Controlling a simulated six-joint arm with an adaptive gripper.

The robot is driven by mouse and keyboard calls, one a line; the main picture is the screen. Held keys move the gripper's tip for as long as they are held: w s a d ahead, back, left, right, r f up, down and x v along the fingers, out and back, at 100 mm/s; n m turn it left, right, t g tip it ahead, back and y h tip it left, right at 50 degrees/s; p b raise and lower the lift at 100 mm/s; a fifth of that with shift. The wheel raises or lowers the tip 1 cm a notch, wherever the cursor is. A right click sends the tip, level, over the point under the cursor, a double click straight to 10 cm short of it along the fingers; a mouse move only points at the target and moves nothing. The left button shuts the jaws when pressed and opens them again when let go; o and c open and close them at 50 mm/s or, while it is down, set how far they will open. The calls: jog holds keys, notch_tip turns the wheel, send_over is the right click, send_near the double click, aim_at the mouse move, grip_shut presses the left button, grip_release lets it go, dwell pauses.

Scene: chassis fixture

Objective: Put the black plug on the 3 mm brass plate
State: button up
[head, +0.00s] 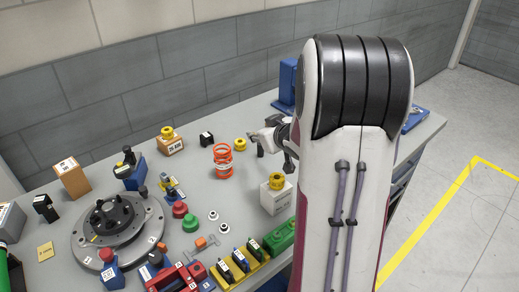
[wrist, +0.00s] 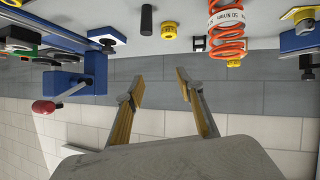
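My gripper (head: 266,146) is raised over the back of the bench, right of the orange spring. In the wrist view its two fingers (wrist: 161,90) stand apart with nothing between them. A small flat brass-coloured plate (head: 45,251) lies at the bench's left; its marking is too small to read. The wrist view shows a black cylinder (wrist: 146,18), possibly the black plug, standing clear of the fingers. I cannot surely match it to a thing in the head view.
An orange spring (head: 223,162) and a white block with a yellow part (head: 276,198) stand near my gripper. A round grey fixture (head: 84,246) with black parts stands at left. Blue, red and green items crowd the front. The grey wall (head: 180,82) rises behind.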

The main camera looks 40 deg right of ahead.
jog(key=t+y, duration=0.1)
jog(key=y, duration=0.1)
send_near(261, 150)
jog(key=w, duration=0.1)
jog(key=w+r, duration=0.1)
jog(key=w, duration=0.1)
jog(key=shift+w+d+r, duration=0.1)
jog(key=shift+d+r, duration=0.25)
jog(key=shift+s+d+f+t+y, duration=0.15)
jog(key=shift+s+f+t, duration=0.05)
jog(key=shift+f, duration=0.25)
jog(key=shift+s+d+f+t+y, duration=0.1)
jog(key=shift+s+f+t+y, duration=0.1)
jog(key=shift+f, duration=0.25)
jog(key=shift+w, duration=0.1)
jog(key=shift+x, duration=1.25)
jog(key=shift+w, duration=0.15)
jog(key=shift+x, duration=2.45)
jog(key=shift+w+r, duration=0.1)
jog(key=shift+r, duration=0.05)
grip_shut()
